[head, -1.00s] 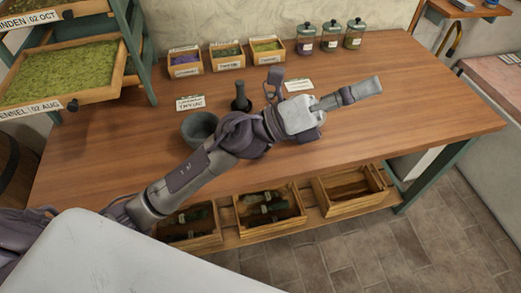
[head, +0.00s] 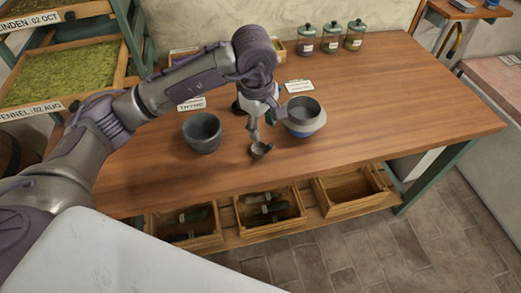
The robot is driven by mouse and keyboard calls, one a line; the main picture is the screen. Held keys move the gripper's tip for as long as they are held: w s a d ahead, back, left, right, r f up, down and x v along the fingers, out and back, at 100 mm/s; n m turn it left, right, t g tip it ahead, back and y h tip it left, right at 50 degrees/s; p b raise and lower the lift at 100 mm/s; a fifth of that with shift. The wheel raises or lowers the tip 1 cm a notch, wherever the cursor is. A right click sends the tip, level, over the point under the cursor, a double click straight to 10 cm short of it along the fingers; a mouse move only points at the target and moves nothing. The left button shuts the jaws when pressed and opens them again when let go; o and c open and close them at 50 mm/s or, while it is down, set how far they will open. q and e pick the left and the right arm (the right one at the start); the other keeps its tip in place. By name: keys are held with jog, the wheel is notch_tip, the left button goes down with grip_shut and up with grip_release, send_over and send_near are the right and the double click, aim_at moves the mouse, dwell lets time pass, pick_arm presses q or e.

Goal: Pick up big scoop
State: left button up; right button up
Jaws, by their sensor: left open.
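My left gripper (head: 263,117) is open, pointing down just left of the big scoop. I cannot tell whether a finger touches either scoop. My right gripper is not in view.
A stone mortar (head: 202,132) stands left of the gripper on the wooden table (head: 400,110). Lidded jars (head: 331,38) stand at the back, and a small label card (head: 299,86) lies behind the bowl. The right side of the table is clear.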

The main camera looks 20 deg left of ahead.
aim_at(267, 148)
pick_arm(q)
jog(key=f+p, duration=0.1)
jog(key=f, duration=0.2)
jog(key=w+f+p, duration=0.1)
jog(key=f, duration=0.2)
jog(key=d+f+p, duration=0.1)
jog(key=f, duration=0.2)
jog(key=shift+w+f, duration=0.15)
jog(key=shift+f, duration=0.55)
grip_shut()
